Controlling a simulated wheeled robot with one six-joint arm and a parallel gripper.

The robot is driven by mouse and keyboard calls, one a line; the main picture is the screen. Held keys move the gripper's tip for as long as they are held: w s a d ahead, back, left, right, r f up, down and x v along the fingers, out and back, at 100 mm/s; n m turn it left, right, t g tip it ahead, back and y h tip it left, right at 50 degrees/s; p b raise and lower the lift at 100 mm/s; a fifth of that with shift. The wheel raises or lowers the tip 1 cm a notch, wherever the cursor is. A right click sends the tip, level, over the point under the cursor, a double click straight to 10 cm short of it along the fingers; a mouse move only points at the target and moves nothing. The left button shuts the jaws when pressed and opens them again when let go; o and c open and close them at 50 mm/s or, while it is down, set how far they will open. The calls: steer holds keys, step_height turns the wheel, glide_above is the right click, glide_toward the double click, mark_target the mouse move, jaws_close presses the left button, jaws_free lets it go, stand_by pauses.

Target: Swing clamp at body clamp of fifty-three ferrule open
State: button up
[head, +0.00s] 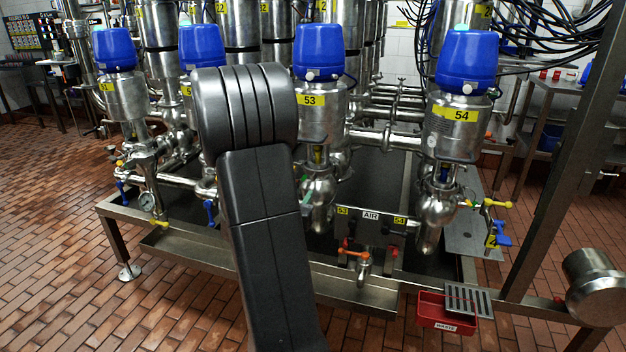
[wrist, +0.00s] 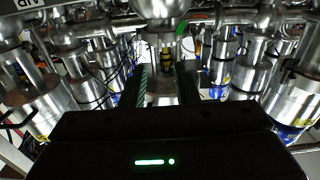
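Valve 53, with a blue cap (head: 320,52), a yellow "53" label (head: 311,99) and a rounded steel body (head: 318,195), stands right of my arm in the head view. A small green part (head: 304,178) shows beside its body; I cannot tell for sure that it is the clamp's handle. In the wrist view, which is upside down, a green piece (wrist: 186,31) lies beyond my gripper (wrist: 165,82), near a rounded steel body (wrist: 163,8). My fingers are apart, with a steel neck seen between them; contact is unclear.
Valve 54 (head: 457,115) stands to the right, and more valves crowd the left. A red waste bin (head: 446,313) is at the front right. Free brick floor lies at left.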

mark_target(313, 178)
steer(key=x, duration=1)
steer(key=shift+b, duration=0.4)
jaws_close()
